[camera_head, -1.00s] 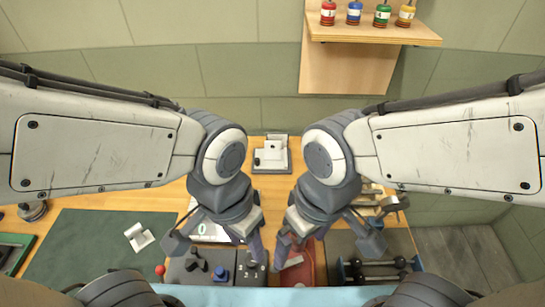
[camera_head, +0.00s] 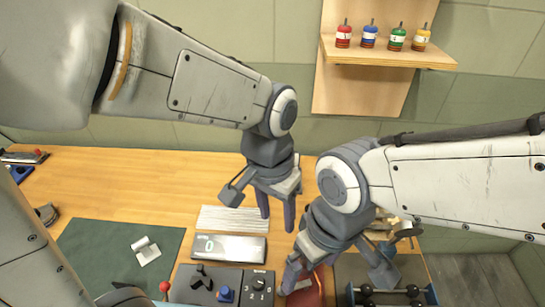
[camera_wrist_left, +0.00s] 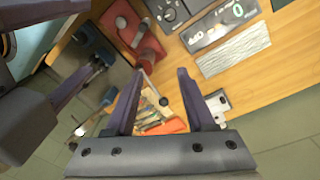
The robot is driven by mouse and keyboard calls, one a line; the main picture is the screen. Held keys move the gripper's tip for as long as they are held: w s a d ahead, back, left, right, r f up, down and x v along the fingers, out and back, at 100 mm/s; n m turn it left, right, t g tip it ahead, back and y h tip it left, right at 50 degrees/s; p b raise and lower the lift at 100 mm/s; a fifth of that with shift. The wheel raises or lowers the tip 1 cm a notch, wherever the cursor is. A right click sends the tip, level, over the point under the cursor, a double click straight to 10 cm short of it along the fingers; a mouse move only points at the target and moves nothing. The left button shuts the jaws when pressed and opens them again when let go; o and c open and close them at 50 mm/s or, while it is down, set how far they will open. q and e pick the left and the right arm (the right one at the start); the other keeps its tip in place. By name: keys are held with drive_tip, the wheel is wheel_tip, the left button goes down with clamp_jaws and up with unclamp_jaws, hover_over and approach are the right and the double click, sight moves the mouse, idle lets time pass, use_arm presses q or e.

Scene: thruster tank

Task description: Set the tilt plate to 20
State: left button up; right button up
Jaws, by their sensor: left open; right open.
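My left gripper (camera_head: 277,215) is open and empty above the wooden table, beside a ribbed white pad. It also shows open in the left wrist view (camera_wrist_left: 160,76), with a white block on a grey base (camera_wrist_left: 217,102) beyond its right finger. This block may be the tilt plate; in the head view it is hidden behind my left gripper. A grey panel (camera_head: 229,247) has a display that seems to read 0. My right gripper (camera_head: 308,272) is open, low over a red tray (camera_head: 317,292) at the front.
A white bracket (camera_head: 147,250) lies on the green mat (camera_head: 90,250). The ribbed pad (camera_head: 234,219) is behind the display. Several coloured bottles stand on a shelf (camera_head: 380,55).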

use_arm(q)
drive_tip(key=w+f+n+b, duration=0.1)
drive_tip(key=w+f+n, duration=0.15)
drive_tip(key=w, duration=1.35)
drive_tip(key=w+a+f+n+b, duration=0.1)
drive_tip(key=w+a+f, duration=0.1)
drive_tip(key=w+f, duration=0.4)
drive_tip(key=w+a+f, duration=0.2)
drive_tip(key=w+f, duration=0.2)
drive_tip(key=w, duration=0.5)
drive_tip(key=shift+y, duration=0.4)
wheel_tip(320, 180, down, 10)
drive_tip(key=shift+s+a+r+p, duration=0.15)
drive_tip(key=shift+p, duration=0.9)
clamp_jaws()
